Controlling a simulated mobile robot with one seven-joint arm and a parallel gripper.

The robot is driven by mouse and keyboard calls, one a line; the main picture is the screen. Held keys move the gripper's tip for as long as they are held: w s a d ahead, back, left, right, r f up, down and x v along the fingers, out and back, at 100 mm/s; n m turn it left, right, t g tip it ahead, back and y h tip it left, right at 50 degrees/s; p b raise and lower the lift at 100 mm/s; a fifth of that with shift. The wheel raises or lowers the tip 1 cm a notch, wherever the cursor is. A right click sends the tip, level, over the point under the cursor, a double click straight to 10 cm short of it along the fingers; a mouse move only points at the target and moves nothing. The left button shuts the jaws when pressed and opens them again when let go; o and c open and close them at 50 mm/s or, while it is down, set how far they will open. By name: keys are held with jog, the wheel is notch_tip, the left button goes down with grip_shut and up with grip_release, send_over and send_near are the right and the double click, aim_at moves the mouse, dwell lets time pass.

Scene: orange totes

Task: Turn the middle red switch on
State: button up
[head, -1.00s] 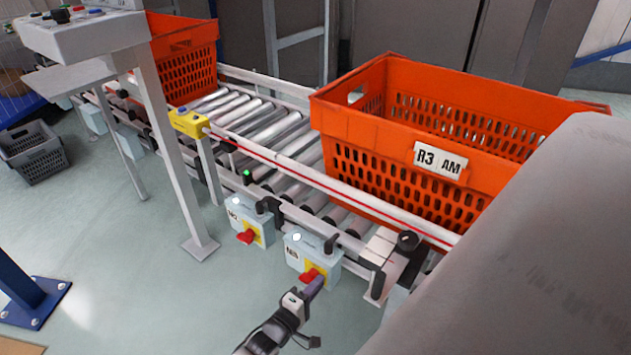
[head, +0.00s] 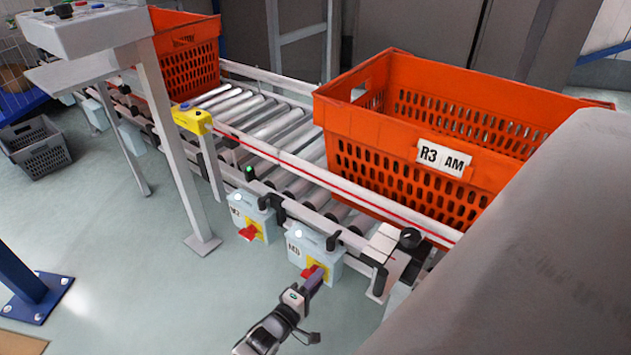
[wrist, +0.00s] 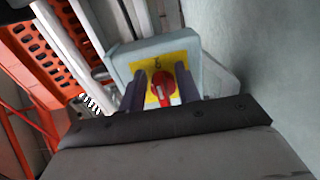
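A red rotary switch (head: 309,271) on a yellow plate is fixed to a light grey box below the conveyor, in front of my gripper. It also shows in the wrist view (wrist: 161,88), its handle roughly upright in the picture. My gripper (head: 315,279) is at this switch. In the wrist view its two dark fingers (wrist: 161,72) are apart, one on each side of the red handle, with yellow showing between. Contact with the handle cannot be told. A second red switch (head: 249,232) on a similar box is to the left, clear of my gripper.
The roller conveyor (head: 273,126) runs above the switch boxes. A large orange tote (head: 350,143) labelled R3 AM stands on it, another orange tote (head: 213,52) farther back. A grey post (head: 171,140) stands left. Open floor (head: 130,260) lies left of my gripper.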

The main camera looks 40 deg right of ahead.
jog(key=shift+a, duration=0.15)
jog(key=s+a+p, duration=0.1)
jog(key=s+a, duration=0.1)
jog(key=a, duration=1.1)
jog(key=shift+s+a, duration=0.15)
jog(key=shift+s, duration=0.15)
jog(key=shift+r+p, duration=0.1)
jog(key=shift+p, duration=0.2)
